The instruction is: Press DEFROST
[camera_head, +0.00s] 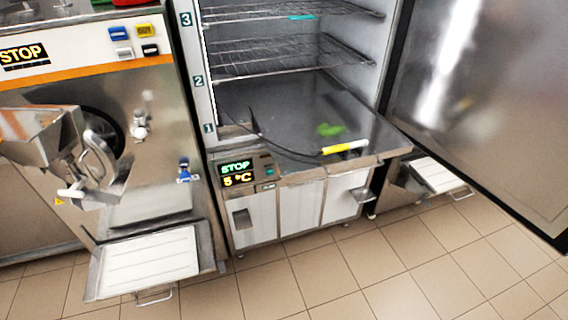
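The left batch freezer has a display reading STOP (22,56) and a group of buttons beside it: a blue button (119,34), a yellow button (146,30), a white button (124,53) and a black button (150,49). Their labels are too small to read, so I cannot tell which is DEFROST. The open cabinet to the right has its own control panel (245,172), showing STOP in green and 5 °C in yellow, with small marks at its right side. My gripper is not in view.
The cabinet door (480,100) stands wide open on the right. A yellow-and-white probe (345,147) with a black cable and a green patch are inside the cabinet. A metal chute and handle (95,160) and a drip tray (150,262) jut from the left machine. Tiled floor (330,285) in front is clear.

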